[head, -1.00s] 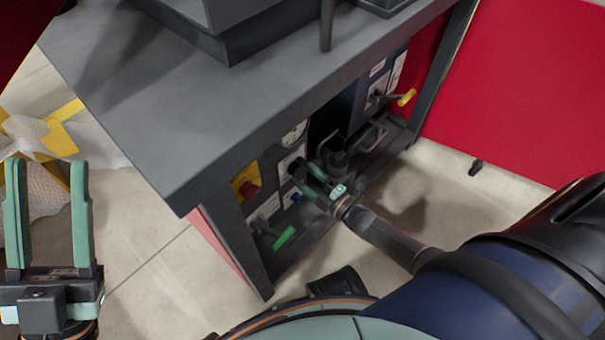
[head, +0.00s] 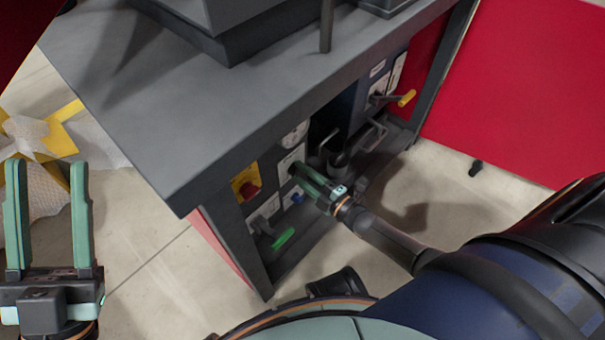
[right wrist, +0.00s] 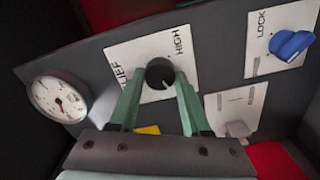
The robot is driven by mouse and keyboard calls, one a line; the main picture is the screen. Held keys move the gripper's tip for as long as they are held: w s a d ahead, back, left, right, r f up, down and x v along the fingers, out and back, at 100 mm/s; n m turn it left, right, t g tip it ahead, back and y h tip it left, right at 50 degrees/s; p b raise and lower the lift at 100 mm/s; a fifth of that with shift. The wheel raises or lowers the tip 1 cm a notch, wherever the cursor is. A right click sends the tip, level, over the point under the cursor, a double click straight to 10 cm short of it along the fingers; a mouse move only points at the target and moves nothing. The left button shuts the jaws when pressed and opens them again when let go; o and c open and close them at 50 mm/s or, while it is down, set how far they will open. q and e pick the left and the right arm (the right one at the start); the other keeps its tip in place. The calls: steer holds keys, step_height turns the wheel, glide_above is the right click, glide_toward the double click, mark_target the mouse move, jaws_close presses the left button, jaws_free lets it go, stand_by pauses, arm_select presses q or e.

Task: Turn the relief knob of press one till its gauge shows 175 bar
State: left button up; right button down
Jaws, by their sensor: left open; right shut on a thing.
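The black relief knob (right wrist: 160,75) sits on a white plate marked "LIEF" and "HIGH" in the right wrist view. My right gripper (right wrist: 160,88) is shut on it, one green finger on each side. In the head view my right gripper (head: 303,172) reaches to the panel under the bench top. The round white gauge (right wrist: 60,98) is left of the knob in the wrist view; its reading is too small to tell. In the head view the gauge (head: 294,132) is partly cut by the bench edge. My left gripper (head: 45,215) is open and empty, away from the press.
A blue lock knob (right wrist: 291,45) is on the panel near the relief knob. A red button on a yellow plate (head: 247,184), a green-handled lever (head: 284,238) and a yellow-handled lever (head: 406,98) are close by. The grey bench top (head: 190,110) overhangs the panel.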

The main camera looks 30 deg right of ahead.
steer(key=shift+m, duration=0.3)
steer(key=m, duration=0.4)
steer(key=shift+m, duration=0.4)
steer(key=m, duration=1)
steer(key=shift+m, duration=0.4)
steer(key=m, duration=0.5)
steer(key=shift+m, duration=0.4)
steer(key=shift+c, duration=1.8)
jaws_free()
